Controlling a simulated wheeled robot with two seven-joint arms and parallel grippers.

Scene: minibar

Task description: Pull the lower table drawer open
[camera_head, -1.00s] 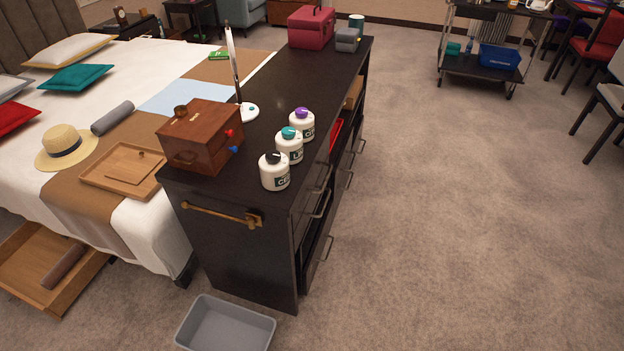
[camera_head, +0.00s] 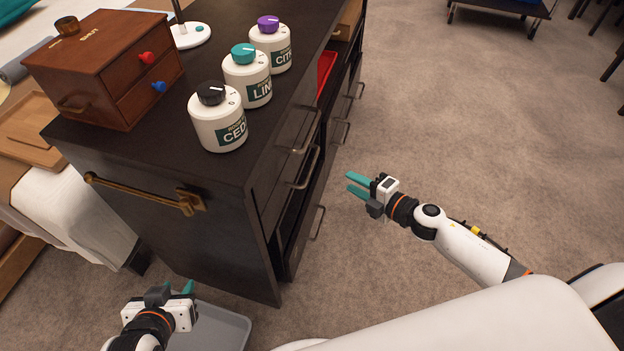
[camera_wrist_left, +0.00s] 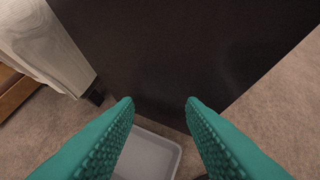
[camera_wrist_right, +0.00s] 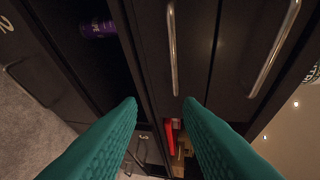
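The black table (camera_head: 170,185) has several bar-handled drawers along its right side. The lower drawer's handle (camera_head: 317,223) is near the floor at the near end. In the right wrist view, a dark front marked "2" (camera_wrist_right: 22,50) is at the left. My right gripper (camera_head: 357,182) is open and empty, to the right of the drawers and apart from the handles. Its fingers also show spread in the right wrist view (camera_wrist_right: 158,108). My left gripper (camera_head: 178,288) is open and empty, by the table's near end panel.
A grey bin (camera_head: 222,328) stands on the floor below my left gripper. Three white jars (camera_head: 218,130) and a wooden box (camera_head: 105,70) stand on the table top. A purple container (camera_wrist_right: 97,28) is in the open shelf gap. Carpet to the right (camera_head: 480,120) is clear.

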